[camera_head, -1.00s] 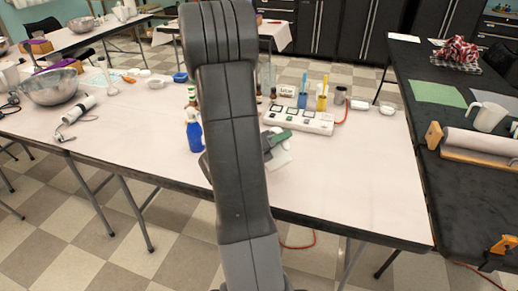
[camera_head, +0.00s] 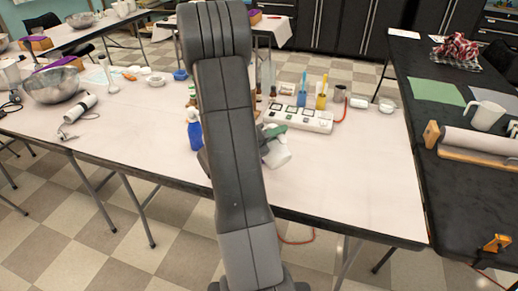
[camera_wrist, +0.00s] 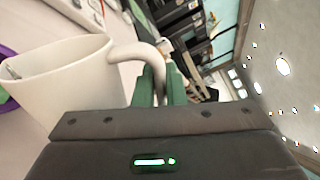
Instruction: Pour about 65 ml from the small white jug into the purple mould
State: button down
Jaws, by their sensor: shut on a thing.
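A small white jug (camera_wrist: 65,85) fills the left of the wrist view, and its handle runs between the green fingers of my gripper (camera_wrist: 160,88). My gripper is shut on that handle. In the head view the jug (camera_head: 277,154) is partly hidden behind my arm, with my green gripper (camera_head: 274,132) at its upper side. It appears tilted, near the front of the pale table. I cannot see the liquid level.
On the pale table (camera_head: 370,190) are a blue bottle (camera_head: 194,133), a white multi-plate unit (camera_head: 299,118), coloured tools in holders and a steel bowl (camera_head: 57,86). A dark table at right holds another white jug (camera_head: 487,115). The pale table's right front is clear.

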jog(key=shift+w+a+r+n+p, duration=0.2)
jog(key=shift+w+r+n+p, duration=0.1)
jog(key=shift+r+p, duration=0.15)
jog(key=shift+w+a+r+n+p, duration=0.35)
jog(key=shift+w+n+p, duration=0.2)
jog(key=shift+p, duration=0.65)
jog(key=shift+w+a+r+n+p, duration=0.35)
jog(key=shift+n+p, duration=0.2)
jog(key=shift+p, duration=0.65)
jog(key=shift+d+f+b, duration=0.1)
jog(key=shift+f+b, duration=0.25)
jog(key=shift+b, duration=0.1)
jog(key=s+f+m+b, duration=0.1)
jog(key=b, duration=0.1)
jog(key=s+d+f+m+b, duration=0.1)
jog(key=m+b, duration=0.1)
jog(key=b, duration=0.1)
jog(key=s+d+f+m+b, duration=0.1)
jog(key=b, duration=0.2)
jog(key=shift+s+d+m, duration=0.25)
jog(key=shift+s+m, duration=0.05)
jog(key=shift+s, duration=0.05)
jog(key=shift+s+r, duration=0.15)
jog(key=shift+r, duration=0.15)
